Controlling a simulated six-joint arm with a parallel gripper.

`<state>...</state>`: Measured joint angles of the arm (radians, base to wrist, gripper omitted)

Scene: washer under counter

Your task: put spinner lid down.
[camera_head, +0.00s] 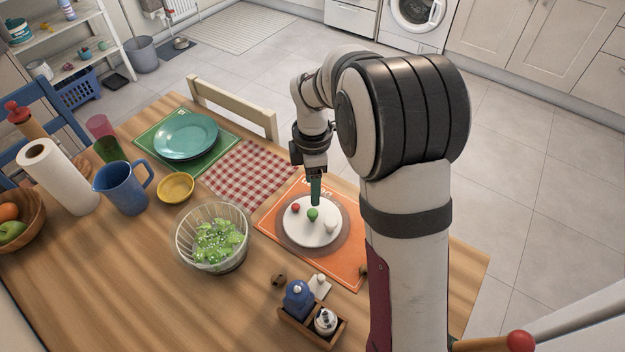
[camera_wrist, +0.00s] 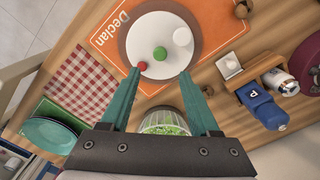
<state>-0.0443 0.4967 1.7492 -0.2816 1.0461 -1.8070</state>
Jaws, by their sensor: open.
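My gripper (camera_head: 316,190) is open and empty. In the wrist view its teal fingers (camera_wrist: 158,76) are apart near the lid's edge by the red knob, and I see no contact.
A wooden caddy (camera_head: 308,331) with two shakers stands in front of the lid. A yellow bowl (camera_head: 175,187), blue jug (camera_head: 122,190) and teal plates (camera_head: 187,136) stand to the left. A checked cloth (camera_head: 246,174) lies clear. A chair back (camera_head: 235,108) rises behind the table.

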